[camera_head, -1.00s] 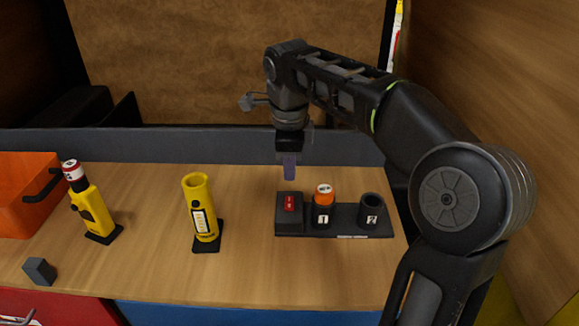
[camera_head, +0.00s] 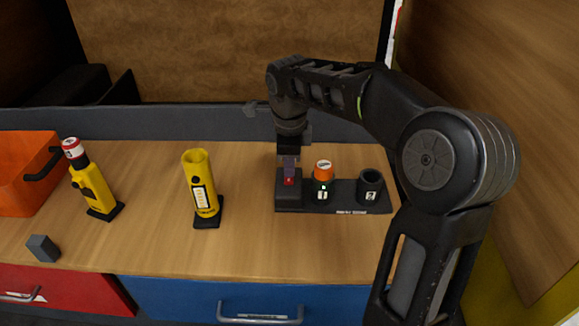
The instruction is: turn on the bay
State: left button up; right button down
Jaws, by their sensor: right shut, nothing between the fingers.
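A black bay unit (camera_head: 333,209) sits on the right part of the wooden bench. At its left end is a red switch (camera_head: 289,182) on a raised block. Socket 1 (camera_head: 321,192) holds an orange-topped piece (camera_head: 324,168). Socket 2 (camera_head: 370,187) looks empty. My right gripper (camera_head: 289,171) is shut and empty, pointing down right over the red switch and partly hiding it. Whether its tip touches the switch I cannot tell. My left gripper is not in view.
A yellow holder (camera_head: 201,187) with an open top stands left of the unit. Another yellow holder (camera_head: 92,187) carries a red-and-white topped piece (camera_head: 72,148). An orange bin (camera_head: 22,180) and a small grey block (camera_head: 43,248) are at left. A blue drawer (camera_head: 200,295) lies below.

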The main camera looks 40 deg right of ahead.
jog(key=shift+s+a+f, duration=0.15)
jog(key=shift+s+f, duration=0.1)
jog(key=shift+f, duration=0.05)
jog(key=shift+s+a, duration=0.1)
jog(key=shift+s+a+b, duration=0.3)
jog(key=shift+s+a, duration=0.05)
jog(key=shift+s, duration=0.1)
jog(key=shift+r, duration=0.1)
